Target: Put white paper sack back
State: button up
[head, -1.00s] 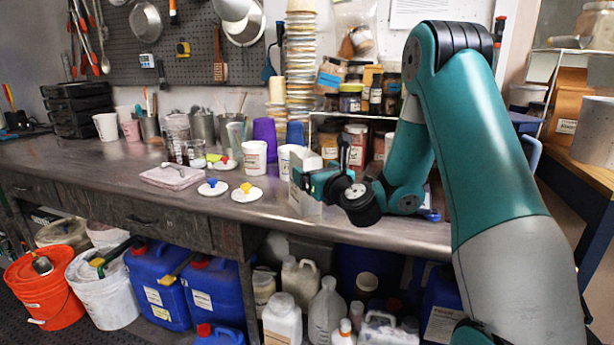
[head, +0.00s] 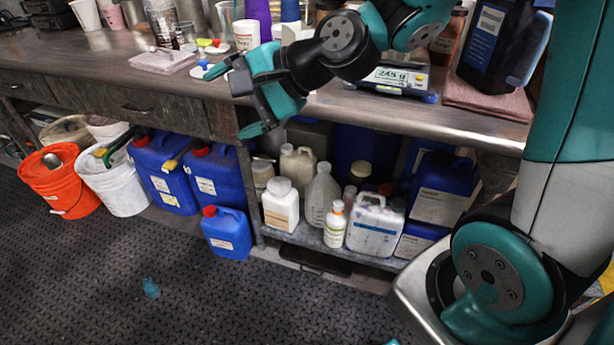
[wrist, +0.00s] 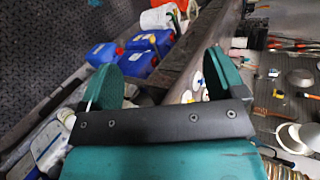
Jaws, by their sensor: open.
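My gripper (head: 235,100) is open in front of the counter's front edge in the head view, with its fingers pointing left and down. In the wrist view, its two teal fingers (wrist: 160,78) are spread apart with nothing between them. I cannot make out the white paper sack for certain. A pale patch shows behind my wrist on the counter, but my arm hides most of that spot, so I cannot tell if it is the sack or a cup.
The metal counter (head: 215,88) has a folded cloth (head: 165,62), a white cup (head: 246,36) and a scale (head: 395,80). Blue jerrycans (head: 218,178), white bottles (head: 281,206), an orange bucket (head: 58,180) and a white bucket (head: 115,183) stand below. The dark floor in front is mostly open.

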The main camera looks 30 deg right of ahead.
jog(key=s+f+n+g+h, duration=0.1)
jog(key=s+n+g+h, duration=0.4)
jog(key=s+n, duration=1.2)
jog(key=s+g, duration=0.2)
jog(key=g, duration=0.1)
jog(key=shift+d+f+n, duration=0.15)
jog(key=shift+d+n, duration=0.05)
jog(key=shift+n, duration=0.2)
jog(key=shift+s, duration=0.1)
notch_tip(320, 180, up, 8)
jog(key=p, duration=0.7)
jog(key=shift+p, duration=0.4)
